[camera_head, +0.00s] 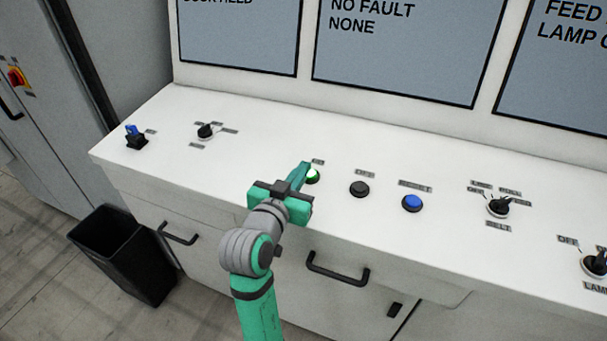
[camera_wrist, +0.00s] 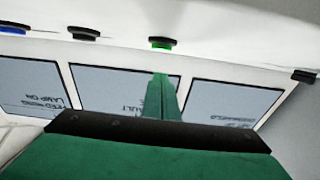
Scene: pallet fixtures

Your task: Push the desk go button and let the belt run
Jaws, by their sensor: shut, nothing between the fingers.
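The go button is a green push button (camera_head: 313,176) on the white desk top (camera_head: 260,135), left of a black button. Its label is partly covered by my gripper. My gripper (camera_head: 304,170) is shut and empty, with its green fingertips right beside the button on its left in the head view. In the wrist view the green button (camera_wrist: 162,43) appears upside down just beyond the fingertips (camera_wrist: 160,78). I cannot tell whether they touch it. The belt selector knob (camera_head: 498,207) sits further right, labelled BELT. The belt itself is not in view.
A black button (camera_head: 360,189) and a blue reset button (camera_head: 412,203) stand to the right of the green one. A lamp knob (camera_head: 596,264) is at the far right. A small knob (camera_head: 205,131) and a blue-topped switch (camera_head: 135,136) are at the left. Screens rise behind.

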